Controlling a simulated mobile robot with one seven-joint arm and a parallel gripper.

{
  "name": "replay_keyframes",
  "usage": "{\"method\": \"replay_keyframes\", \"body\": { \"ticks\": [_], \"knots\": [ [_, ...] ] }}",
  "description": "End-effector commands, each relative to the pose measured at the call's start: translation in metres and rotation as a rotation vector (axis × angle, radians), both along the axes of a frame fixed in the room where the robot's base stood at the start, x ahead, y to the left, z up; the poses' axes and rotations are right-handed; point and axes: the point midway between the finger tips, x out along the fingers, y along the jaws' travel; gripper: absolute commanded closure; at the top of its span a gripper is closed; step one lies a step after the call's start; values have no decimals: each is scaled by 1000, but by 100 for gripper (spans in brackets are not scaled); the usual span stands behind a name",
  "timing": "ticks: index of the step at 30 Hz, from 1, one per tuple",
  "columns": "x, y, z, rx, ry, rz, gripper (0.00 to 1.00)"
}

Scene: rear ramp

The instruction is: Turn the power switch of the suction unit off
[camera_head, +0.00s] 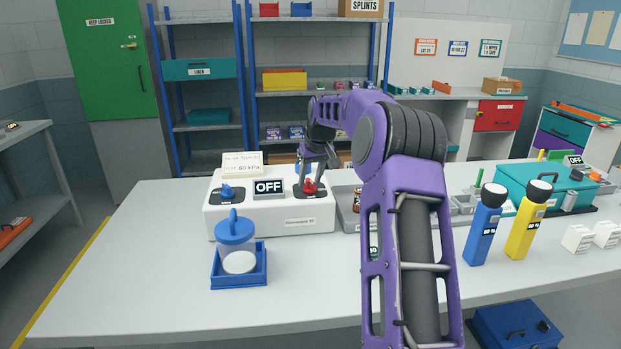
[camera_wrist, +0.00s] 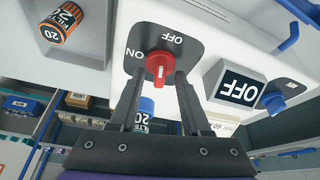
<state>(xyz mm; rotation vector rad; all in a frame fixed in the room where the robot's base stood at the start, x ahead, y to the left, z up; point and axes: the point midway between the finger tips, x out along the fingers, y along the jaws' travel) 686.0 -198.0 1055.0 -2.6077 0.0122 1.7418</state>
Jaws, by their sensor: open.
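The suction unit (camera_head: 262,214) is a white box on the table in the head view, its panel also close in the wrist view (camera_wrist: 208,62). Its red switch knob (camera_head: 309,187) sits on a dark plate at the unit's right; in the wrist view the red knob (camera_wrist: 160,68) shows beside ON and OFF markings. Which marking it points to is unclear. A display (camera_head: 268,187) left of it reads OFF. My gripper (camera_head: 318,163) is open above the red knob; in the wrist view its fingers (camera_wrist: 157,88) lie either side of it, contact unclear.
A blue knob (camera_head: 228,193) is at the unit's left. A blue-lidded jar (camera_head: 236,236) stands in a blue tray (camera_head: 240,283) in front. A grey tray (camera_head: 347,212) is close on the right. Two flashlights (camera_head: 487,222) (camera_head: 527,218) stand farther right. The front left table is clear.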

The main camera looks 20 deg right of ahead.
Motion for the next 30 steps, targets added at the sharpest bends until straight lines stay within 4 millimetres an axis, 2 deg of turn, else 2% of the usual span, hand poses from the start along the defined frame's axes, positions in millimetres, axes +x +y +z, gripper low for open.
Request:
{"method": "replay_keyframes", "body": {
  "ticks": [1,9,19,30],
  "knots": [
    [0,0,0,0,0,0,52],
    [0,0,0,0,0,0,100],
    [0,0,1,-2,1,-16,100],
    [0,2,1,-2,3,-263,100]
  ]
}}
